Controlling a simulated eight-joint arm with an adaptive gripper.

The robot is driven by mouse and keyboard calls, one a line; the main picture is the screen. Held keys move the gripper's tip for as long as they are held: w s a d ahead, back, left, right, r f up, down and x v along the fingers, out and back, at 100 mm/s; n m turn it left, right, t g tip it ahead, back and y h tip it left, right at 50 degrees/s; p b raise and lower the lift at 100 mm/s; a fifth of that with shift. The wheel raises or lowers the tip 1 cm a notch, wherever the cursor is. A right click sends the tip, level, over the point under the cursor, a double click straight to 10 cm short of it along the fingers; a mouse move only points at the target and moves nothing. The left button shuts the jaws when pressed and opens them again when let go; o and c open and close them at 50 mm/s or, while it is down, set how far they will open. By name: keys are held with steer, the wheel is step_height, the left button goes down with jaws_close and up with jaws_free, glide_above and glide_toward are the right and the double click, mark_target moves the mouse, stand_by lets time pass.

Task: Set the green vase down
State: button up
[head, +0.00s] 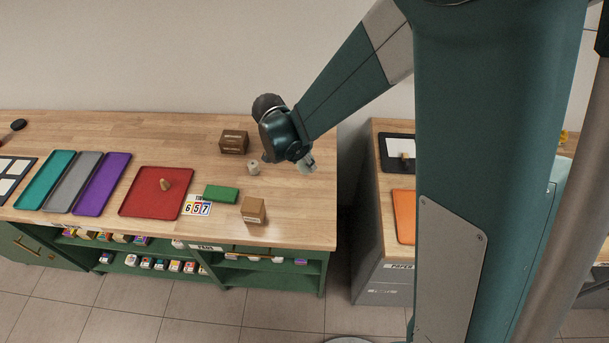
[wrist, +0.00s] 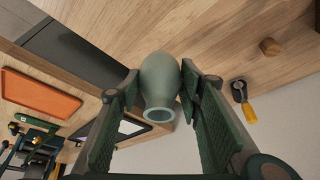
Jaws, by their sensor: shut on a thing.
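The green vase (wrist: 160,78) is a smooth, dull grey-green, rounded vase with an open mouth facing the wrist camera. My gripper (wrist: 158,96) is shut on it, with one finger on each side. In the head view my gripper (head: 304,163) is over the right part of the wooden table, near its right edge. There the vase (head: 308,168) shows only as a small pale piece at the fingertips, mostly hidden. I cannot tell whether its base touches the tabletop.
The wooden table (head: 300,215) has bare room around the gripper. To the left are a small pale object (head: 253,167), two brown boxes (head: 234,141) (head: 254,210), a green block (head: 221,194) and a red tray (head: 133,204). A gap separates the right-hand cabinet (head: 382,262), with its orange tray (head: 404,216).

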mark_target(304, 166)
steer(key=shift+f, duration=1.6)
steer(key=shift+f, duration=2.05)
steer(key=shift+f+b, duration=0.2)
steer(key=shift+b, duration=0.15)
steer(key=o, duration=1)
steer(key=shift+c, duration=0.2)
steer(key=shift+r, duration=0.2)
steer(key=shift+p+v, duration=0.5)
steer(key=shift+v, duration=5.5)
